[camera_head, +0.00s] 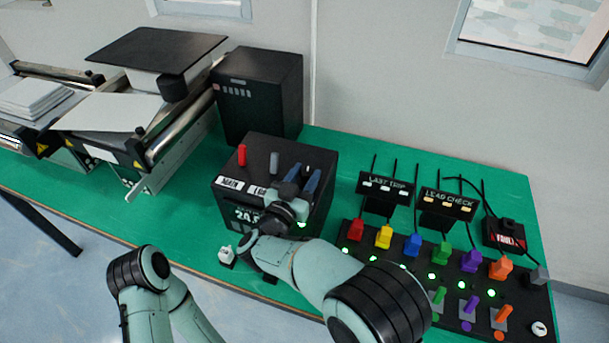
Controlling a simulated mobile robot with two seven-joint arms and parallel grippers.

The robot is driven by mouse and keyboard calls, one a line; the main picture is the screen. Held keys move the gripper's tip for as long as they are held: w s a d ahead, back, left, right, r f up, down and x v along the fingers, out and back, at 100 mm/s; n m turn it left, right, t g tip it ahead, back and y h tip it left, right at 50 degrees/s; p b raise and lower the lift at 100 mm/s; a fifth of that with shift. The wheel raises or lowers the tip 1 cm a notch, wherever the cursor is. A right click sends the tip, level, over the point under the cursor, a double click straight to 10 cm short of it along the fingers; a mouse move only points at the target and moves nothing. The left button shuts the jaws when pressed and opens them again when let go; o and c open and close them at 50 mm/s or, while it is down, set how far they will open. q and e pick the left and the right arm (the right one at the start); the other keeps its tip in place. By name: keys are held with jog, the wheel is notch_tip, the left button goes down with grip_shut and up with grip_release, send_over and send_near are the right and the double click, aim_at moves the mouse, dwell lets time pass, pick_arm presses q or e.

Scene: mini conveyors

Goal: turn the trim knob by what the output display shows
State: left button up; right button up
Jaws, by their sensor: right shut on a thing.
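A black control box (319,213) stands on the green table. Its output display (246,214) is on the front and starts with "24."; the rest is hidden by my right arm. On its top are a red lever (242,155) and a grey lever (274,162), with a "MAIN" label (230,183) below the red one. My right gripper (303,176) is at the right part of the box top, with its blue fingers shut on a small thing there. That is probably the trim knob, mostly hidden between the fingers. My left gripper is out of view; only part of the left arm shows.
To the right, a black panel (395,261) carries several coloured switches and green lights. Behind it stand the "LAST TRIP" (387,183) and "LEAD CHECK" (447,204) signs. A black cabinet (262,95) is behind the box. Conveyors (168,155) are on the left. A small white part (226,255) lies near the front edge.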

jog(key=shift+r, duration=0.15)
jog(key=o, duration=1.1)
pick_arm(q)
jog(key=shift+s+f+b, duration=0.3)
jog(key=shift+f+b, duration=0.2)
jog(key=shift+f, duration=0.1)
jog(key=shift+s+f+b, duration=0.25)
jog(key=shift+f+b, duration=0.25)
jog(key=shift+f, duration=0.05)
pick_arm(e)
jog(key=v, duration=1.3)
jog(key=shift+s, duration=0.25)
